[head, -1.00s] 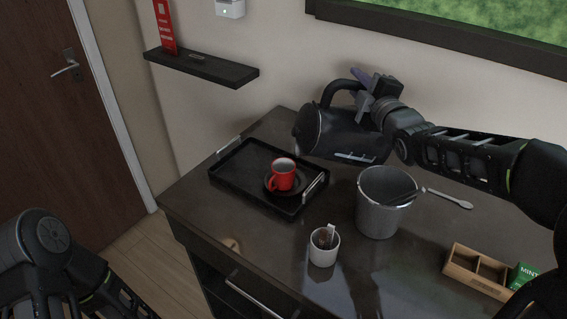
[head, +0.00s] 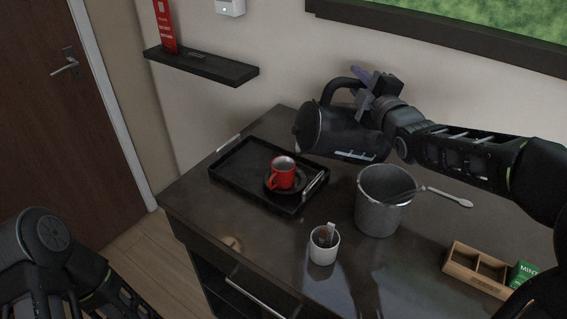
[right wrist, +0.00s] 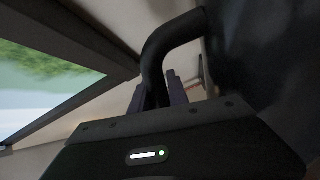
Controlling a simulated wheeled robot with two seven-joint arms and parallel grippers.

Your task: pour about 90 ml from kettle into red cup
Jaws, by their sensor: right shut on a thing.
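The dark kettle (head: 345,132) is held in the air above the back of the vanity, tilted on its side with its top end toward the left. My right gripper (head: 366,92) is shut on its handle, which also shows in the right wrist view (right wrist: 165,55). The red cup (head: 282,174) stands upright on a dark saucer (head: 299,187) on the black tray, to the lower left of the kettle in the head view. No stream of liquid is visible, and the cup's fill level cannot be told. My left arm shows at lower left; its gripper is out of view.
The black tray (head: 232,181) has a metal handle at its right. A metal bucket (head: 380,212), a white cup (head: 323,250) holding small items, a spoon (head: 449,197) and a wooden box (head: 473,270) stand or lie nearby. A wall shelf (head: 200,66) is at the upper left.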

